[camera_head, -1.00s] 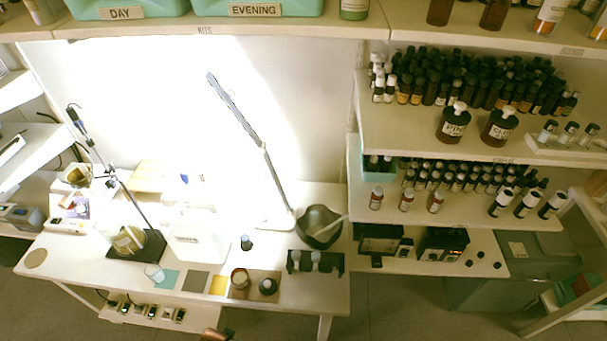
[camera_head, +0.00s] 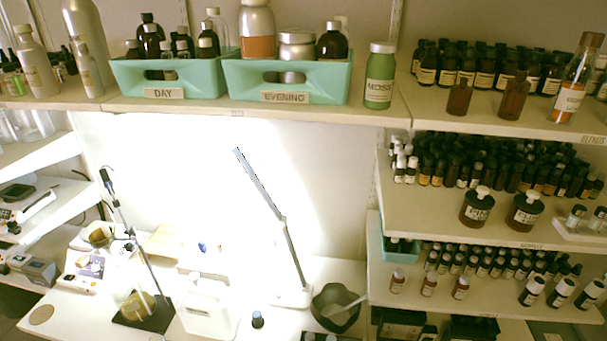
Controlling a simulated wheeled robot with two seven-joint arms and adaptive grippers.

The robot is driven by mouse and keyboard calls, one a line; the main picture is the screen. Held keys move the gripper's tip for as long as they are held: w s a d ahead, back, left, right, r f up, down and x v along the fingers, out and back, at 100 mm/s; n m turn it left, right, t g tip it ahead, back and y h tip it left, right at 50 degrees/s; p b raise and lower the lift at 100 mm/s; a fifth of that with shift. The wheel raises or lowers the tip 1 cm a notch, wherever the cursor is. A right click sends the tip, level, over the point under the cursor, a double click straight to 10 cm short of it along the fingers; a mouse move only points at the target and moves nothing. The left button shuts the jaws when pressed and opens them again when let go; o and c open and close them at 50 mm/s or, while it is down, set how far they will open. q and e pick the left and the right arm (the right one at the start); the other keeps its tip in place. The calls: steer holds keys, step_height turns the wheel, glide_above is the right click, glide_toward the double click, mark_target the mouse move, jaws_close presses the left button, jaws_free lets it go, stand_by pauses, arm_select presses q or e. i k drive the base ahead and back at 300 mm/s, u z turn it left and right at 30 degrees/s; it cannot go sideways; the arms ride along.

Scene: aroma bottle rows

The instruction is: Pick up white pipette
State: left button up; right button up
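I cannot pick out a white pipette with certainty. Neither of my grippers shows in the head view.
Green DAY (camera_head: 190,93) and EVENING (camera_head: 315,97) bins stand on the upper shelf. Bottles crowd the right shelves. The table front is cut off.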

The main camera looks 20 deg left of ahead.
mark_target(185, 244)
steer(key=u, duration=1.65)
